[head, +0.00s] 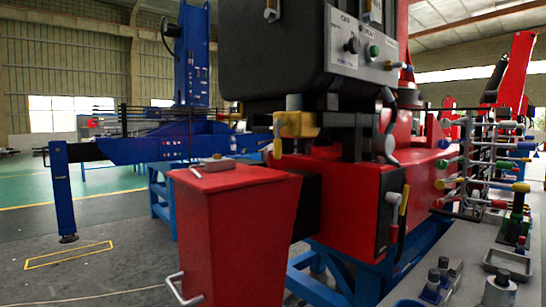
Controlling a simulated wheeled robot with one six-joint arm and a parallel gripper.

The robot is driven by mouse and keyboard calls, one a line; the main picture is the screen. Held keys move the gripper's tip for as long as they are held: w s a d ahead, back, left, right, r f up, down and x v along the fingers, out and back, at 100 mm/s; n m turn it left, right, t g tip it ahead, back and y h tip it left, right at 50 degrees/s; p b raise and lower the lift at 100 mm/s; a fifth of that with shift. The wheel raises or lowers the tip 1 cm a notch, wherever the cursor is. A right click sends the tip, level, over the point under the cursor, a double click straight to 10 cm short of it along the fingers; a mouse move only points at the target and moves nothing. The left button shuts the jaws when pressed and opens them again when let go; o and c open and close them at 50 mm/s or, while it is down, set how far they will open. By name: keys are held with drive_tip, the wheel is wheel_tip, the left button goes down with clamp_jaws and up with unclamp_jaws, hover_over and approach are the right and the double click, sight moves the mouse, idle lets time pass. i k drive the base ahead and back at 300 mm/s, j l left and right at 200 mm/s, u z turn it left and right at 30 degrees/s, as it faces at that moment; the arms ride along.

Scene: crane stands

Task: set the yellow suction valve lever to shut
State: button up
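A larger yellow block-like part (296,125) sits higher, under the black control box, and a yellow-tipped rod (520,187) shows on the rack at the right. I cannot tell from labels which of these is the suction valve lever, nor its setting. My gripper is not in view.
A red tank (235,240) with a grey handle (180,290) stands close in front. The black control box (275,50) hangs above. A grey bench (470,265) with bottles and a tray (507,264) is at the right. Open floor (100,240) lies at the left.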

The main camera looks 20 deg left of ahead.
sight(278, 142)
drive_tip(key=j+u, duration=0.1)
drive_tip(key=u, duration=0.5)
drive_tip(key=i+u, duration=0.2)
drive_tip(key=u, duration=0.4)
